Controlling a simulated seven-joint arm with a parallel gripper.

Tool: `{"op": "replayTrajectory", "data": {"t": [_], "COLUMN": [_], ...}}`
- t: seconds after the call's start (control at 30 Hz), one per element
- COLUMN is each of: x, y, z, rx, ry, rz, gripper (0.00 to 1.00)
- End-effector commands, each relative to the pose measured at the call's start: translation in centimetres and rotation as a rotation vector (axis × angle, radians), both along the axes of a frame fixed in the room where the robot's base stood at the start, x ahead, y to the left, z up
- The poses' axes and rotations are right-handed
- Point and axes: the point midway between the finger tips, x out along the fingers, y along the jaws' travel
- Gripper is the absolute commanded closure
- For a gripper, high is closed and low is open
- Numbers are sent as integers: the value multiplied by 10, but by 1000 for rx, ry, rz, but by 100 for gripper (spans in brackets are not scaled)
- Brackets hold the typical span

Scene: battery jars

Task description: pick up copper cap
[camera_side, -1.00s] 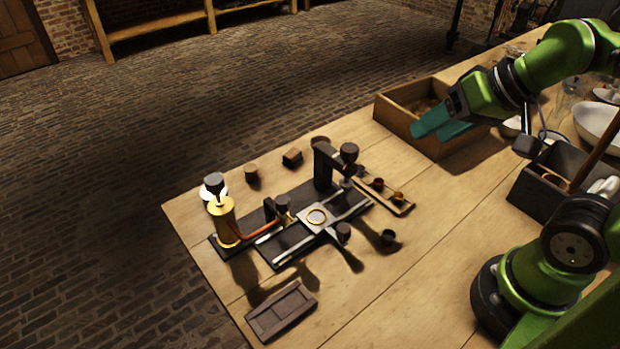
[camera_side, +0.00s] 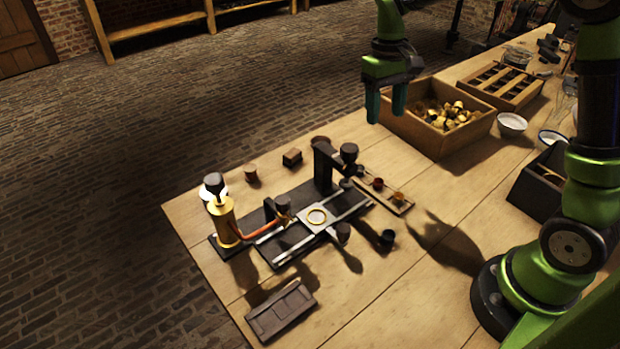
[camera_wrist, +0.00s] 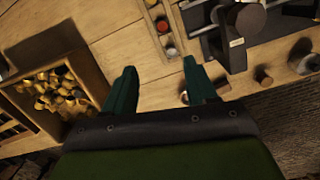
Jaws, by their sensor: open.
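Several copper- and brass-coloured caps (camera_side: 450,114) lie heaped in a wooden box (camera_side: 423,139) at the table's far edge. The caps (camera_wrist: 60,92) also show at the left of the wrist view, inside the same box (camera_wrist: 92,62). No single cap stands out. My gripper (camera_side: 386,118) is open and empty, pointing down, above and just left of the box in the side view.
A narrow tray with small coloured pots (camera_side: 398,198) lies between. A slotted wooden rack (camera_side: 500,84) and white bowl (camera_side: 512,123) stand right of the box.

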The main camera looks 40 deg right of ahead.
Motion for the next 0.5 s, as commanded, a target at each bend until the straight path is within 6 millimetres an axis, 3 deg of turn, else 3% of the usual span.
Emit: {"op": "replayTrajectory", "data": {"t": [0.17,0.5], "x": [-7,-16], "y": [2,4], "z": [-23,-95], "rx": [6,7], "ry": [18,17], "rz": [13,11], "gripper": [43,43]}}
